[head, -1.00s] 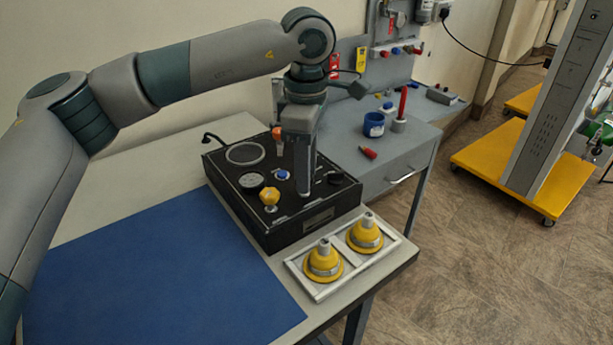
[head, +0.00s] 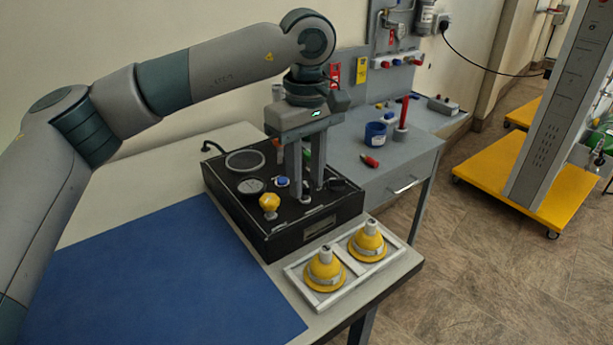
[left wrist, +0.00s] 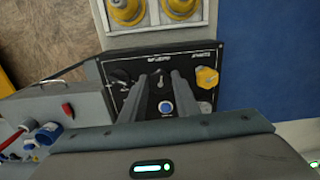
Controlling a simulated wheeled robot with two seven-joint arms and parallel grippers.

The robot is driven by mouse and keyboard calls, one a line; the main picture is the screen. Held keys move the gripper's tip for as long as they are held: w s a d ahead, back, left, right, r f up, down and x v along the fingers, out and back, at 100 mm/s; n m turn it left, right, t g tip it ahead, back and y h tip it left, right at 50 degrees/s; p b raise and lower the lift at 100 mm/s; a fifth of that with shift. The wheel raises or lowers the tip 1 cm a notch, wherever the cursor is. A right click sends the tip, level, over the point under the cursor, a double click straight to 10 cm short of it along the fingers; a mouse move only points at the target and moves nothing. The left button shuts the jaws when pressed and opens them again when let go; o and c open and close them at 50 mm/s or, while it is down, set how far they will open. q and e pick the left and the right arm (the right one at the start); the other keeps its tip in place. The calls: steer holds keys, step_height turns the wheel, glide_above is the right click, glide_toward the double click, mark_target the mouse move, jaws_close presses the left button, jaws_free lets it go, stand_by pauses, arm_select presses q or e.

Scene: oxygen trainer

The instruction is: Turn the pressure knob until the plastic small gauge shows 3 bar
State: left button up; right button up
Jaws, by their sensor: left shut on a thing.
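The black trainer box (head: 318,235) stands on the table; its top also shows in the left wrist view (left wrist: 135,60). My left gripper (head: 307,190) points straight down at the box top, its two fingers around a small silver control (left wrist: 158,80) near the front edge. It is shut on this control, which the fingers partly hide. A yellow knob (head: 269,203) stands beside it to the left, apart from the fingers. My right gripper is not in view.
A blue button (head: 282,181), a larger round dial (head: 244,161) and a black knob (left wrist: 121,76) are on the box top. A white tray (head: 297,272) with two yellow domed parts stands in front. A blue mat (head: 160,275) covers the table's left, clear of objects.

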mark_target(306, 183)
arm_select(q)
steer(key=shift+r, duration=0.1)
steer(key=o, duration=1.1)
steer(key=shift+c, duration=0.2)
step_height(306, 183, up, 17)
steer(key=shift+r, duration=0.15)
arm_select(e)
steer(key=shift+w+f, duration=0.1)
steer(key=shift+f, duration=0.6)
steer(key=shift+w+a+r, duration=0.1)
